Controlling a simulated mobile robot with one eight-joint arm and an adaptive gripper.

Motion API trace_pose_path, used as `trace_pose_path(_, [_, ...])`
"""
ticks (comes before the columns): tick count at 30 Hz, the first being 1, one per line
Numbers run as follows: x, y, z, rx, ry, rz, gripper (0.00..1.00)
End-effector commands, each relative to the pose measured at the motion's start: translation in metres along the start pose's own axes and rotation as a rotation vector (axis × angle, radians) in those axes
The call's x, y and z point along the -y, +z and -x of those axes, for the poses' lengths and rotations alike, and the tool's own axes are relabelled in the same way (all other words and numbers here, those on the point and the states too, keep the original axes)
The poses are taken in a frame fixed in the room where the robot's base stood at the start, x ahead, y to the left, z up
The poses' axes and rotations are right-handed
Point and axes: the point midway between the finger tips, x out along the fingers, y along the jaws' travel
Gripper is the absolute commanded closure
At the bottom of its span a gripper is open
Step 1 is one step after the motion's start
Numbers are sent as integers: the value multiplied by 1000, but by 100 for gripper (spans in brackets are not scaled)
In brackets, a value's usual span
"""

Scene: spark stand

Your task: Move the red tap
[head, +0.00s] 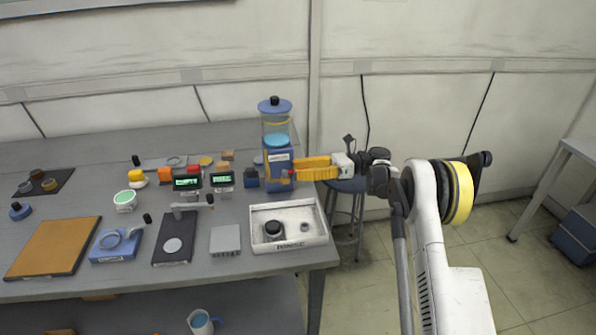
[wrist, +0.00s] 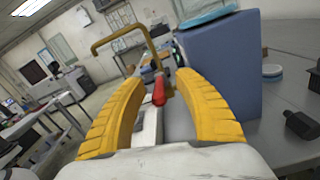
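The red tap (wrist: 159,90) is a small red lever below a bent brass-coloured pipe (wrist: 122,34), beside a blue dispenser body (wrist: 222,65). In the head view the dispenser (head: 277,155) stands at the table's right back corner, with a clear tank and blue lid. The tap shows there only as a red speck (head: 292,172) by my fingertips. My gripper (wrist: 159,78) has its yellow fingers apart, with the red lever between them in the wrist view. It also shows in the head view (head: 297,169), reaching in from the right. I cannot tell whether either finger touches the lever.
A white tray (head: 262,243) with a black knob lies at the table's right front. Small displays (head: 187,183) and blocks stand left of the dispenser. A stool (head: 346,187) stands behind my gripper. The floor to the right is mostly clear.

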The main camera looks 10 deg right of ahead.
Motion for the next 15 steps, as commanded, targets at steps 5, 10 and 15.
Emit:
trace_pose_path(5, [0, -1, 0, -2, 1, 0, 62])
trace_pose_path(10, [0, -1, 5, -2, 0, -1, 62])
trace_pose_path(15, [0, -1, 33, -2, -2, -1, 62])
